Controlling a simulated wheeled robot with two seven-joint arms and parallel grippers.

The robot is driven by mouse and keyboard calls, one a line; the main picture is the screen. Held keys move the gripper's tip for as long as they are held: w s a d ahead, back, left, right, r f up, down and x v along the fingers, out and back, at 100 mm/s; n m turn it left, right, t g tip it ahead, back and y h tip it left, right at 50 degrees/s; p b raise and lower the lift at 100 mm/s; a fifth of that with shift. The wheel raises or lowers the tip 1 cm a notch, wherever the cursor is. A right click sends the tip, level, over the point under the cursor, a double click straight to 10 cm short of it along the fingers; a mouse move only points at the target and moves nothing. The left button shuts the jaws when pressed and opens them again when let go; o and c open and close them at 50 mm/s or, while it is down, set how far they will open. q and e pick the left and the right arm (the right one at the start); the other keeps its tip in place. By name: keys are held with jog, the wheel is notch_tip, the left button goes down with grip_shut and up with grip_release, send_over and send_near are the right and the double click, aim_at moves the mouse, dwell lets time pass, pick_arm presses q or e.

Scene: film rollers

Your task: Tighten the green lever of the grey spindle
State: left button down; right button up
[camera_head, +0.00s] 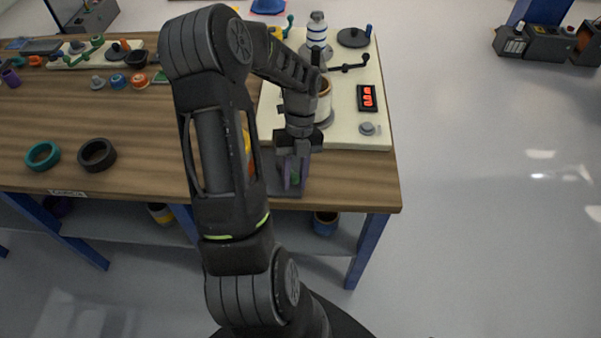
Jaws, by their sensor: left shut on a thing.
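My left gripper (291,180) points down at the front edge of the wooden bench, just in front of the cream panel. Its fingers are shut on a small green part (295,179), likely the green lever, of which only a little shows between them. A grey base (288,191) lies under the fingers; it may belong to the grey spindle, but the fingers and arm hide most of it. I cannot tell the lever's angle. My right gripper is not in view.
Teal (42,155) and black (97,154) rings lie left on the bench (140,180).

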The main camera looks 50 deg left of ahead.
pick_arm(q)
jog(key=shift+s+a+m, duration=0.15)
jog(key=shift+s+m, duration=0.25)
jog(key=shift+m, duration=0.2)
jog(key=c, duration=1.1)
grip_release()
jog(key=shift+c, duration=0.2)
jog(key=v, duration=0.7)
jog(key=shift+w+r+b, duration=0.2)
jog(key=shift+r+b, duration=0.2)
jog(key=shift+b, duration=0.05)
jog(key=shift+s, duration=0.1)
